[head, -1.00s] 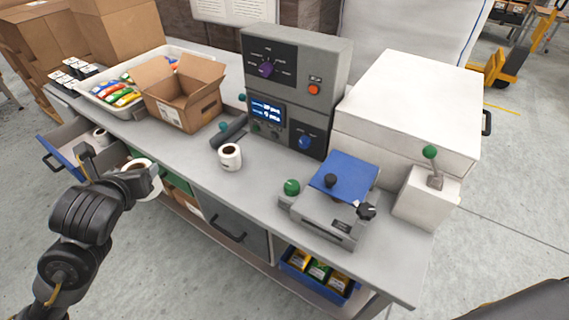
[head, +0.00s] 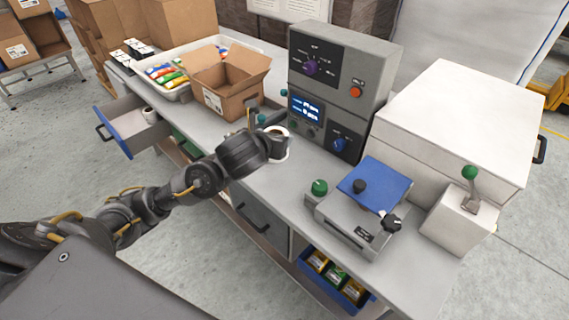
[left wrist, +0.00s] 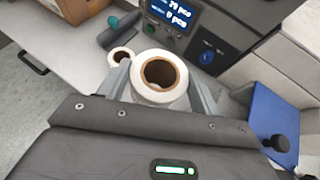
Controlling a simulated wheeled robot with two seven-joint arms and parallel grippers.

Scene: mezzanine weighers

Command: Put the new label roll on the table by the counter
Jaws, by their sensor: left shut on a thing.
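My left gripper (head: 268,130) is shut on a white label roll with a brown core (head: 284,151), in front of the counter (head: 322,105), a grey box with a lit display. In the left wrist view this roll (left wrist: 146,92) sits upright between both fingers (left wrist: 158,88). I cannot tell whether the held roll touches the table (head: 284,190). My right gripper is not in view.
A press with a blue top (head: 368,186) and a lever box (head: 462,220) stand to the right. An open carton (head: 228,85) and a tray of packets (head: 170,92) stand to the left. An open blue drawer (head: 118,142) holds another roll (head: 149,114).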

